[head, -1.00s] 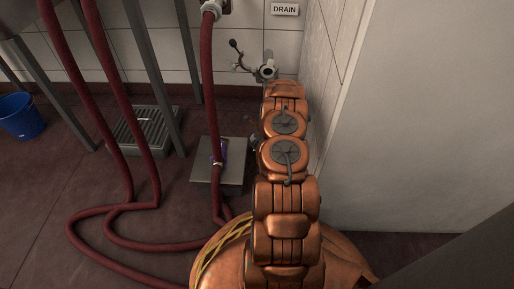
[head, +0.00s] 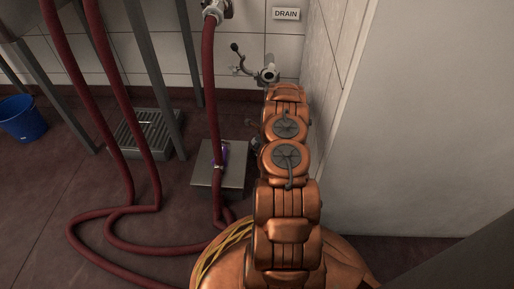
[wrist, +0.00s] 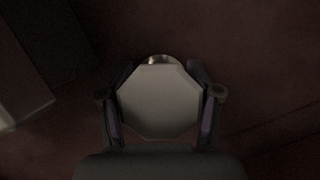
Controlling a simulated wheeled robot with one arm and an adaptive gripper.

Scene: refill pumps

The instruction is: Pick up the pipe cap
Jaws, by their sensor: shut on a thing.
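In the wrist view, the pipe cap (wrist: 158,103) is a pale grey, eight-sided piece seen face on. It sits between the two dark fingers of my gripper (wrist: 162,72), which are shut on its left and right sides. A small shiny rounded part shows just beyond its far edge. Dark reddish floor lies behind it, and its height above the floor is hard to tell. In the head view, my copper-coloured arm hides the gripper and the cap.
A pipe fitting with a lever (head: 267,75) sticks out below the DRAIN sign (head: 286,14). Red hoses (head: 130,215) loop over the floor at left. A metal box (head: 234,178), a floor grate (head: 150,132) and a blue bucket (head: 22,118) stand there. A pale wall (head: 420,120) closes the right.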

